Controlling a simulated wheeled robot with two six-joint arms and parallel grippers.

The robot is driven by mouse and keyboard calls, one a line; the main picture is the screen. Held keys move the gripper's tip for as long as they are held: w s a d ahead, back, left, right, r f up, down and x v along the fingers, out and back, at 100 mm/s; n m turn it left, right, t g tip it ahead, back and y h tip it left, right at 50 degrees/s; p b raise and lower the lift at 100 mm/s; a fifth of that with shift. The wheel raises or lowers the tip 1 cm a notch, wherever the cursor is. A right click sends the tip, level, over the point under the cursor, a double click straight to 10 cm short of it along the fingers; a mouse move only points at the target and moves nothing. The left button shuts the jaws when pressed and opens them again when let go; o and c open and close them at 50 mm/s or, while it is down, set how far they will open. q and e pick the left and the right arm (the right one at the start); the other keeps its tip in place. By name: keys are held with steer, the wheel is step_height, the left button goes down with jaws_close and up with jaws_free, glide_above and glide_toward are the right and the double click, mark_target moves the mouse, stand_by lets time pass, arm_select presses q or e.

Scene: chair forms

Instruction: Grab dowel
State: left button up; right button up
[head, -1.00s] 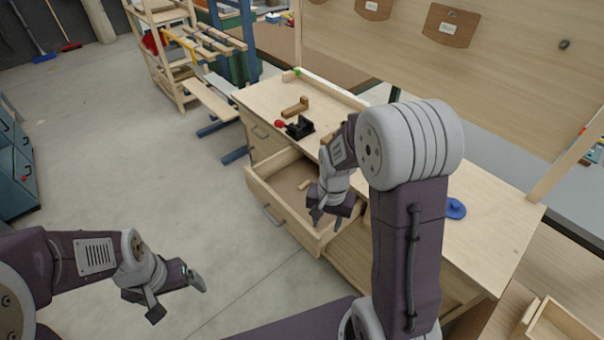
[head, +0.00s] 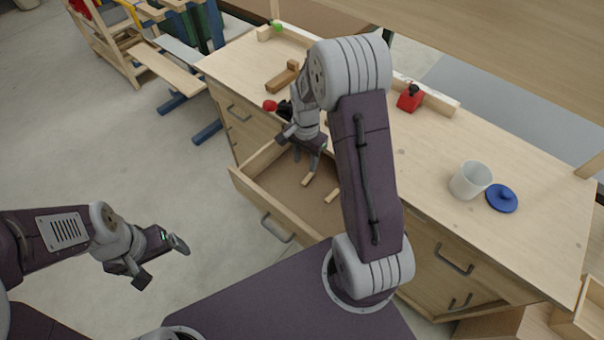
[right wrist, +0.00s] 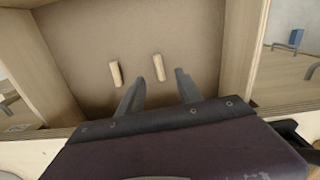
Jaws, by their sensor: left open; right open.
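Two short pale wooden dowels lie on the floor of the open drawer (head: 262,222). One dowel (head: 308,180) is just below my right gripper (head: 306,163) in the head view; the other dowel (head: 332,195) is to its right, close to my arm. In the right wrist view, one dowel (right wrist: 158,67) appears between and beyond the open fingertips (right wrist: 160,80), and the other dowel (right wrist: 116,74) is to the left of the fingers. My right gripper is open and empty, pointing down into the drawer. My left gripper (head: 163,262) is open and empty over the floor at left.
The drawer sits in a wooden workbench (head: 420,170). On it are a wooden block piece (head: 283,80), a red-ended tool (head: 270,106), a red object (head: 410,98), a white cup (head: 470,180) and a blue lid (head: 502,199). The drawer walls surround my right gripper.

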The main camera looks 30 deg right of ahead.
mark_target(305, 180)
steer(key=shift+s+f, duration=0.2)
steer(key=shift+f, duration=0.15)
step_height(305, 180, down, 8)
steer(key=shift+s+a+f+b, duration=0.1)
steer(key=shift+b, duration=0.45)
jaws_close()
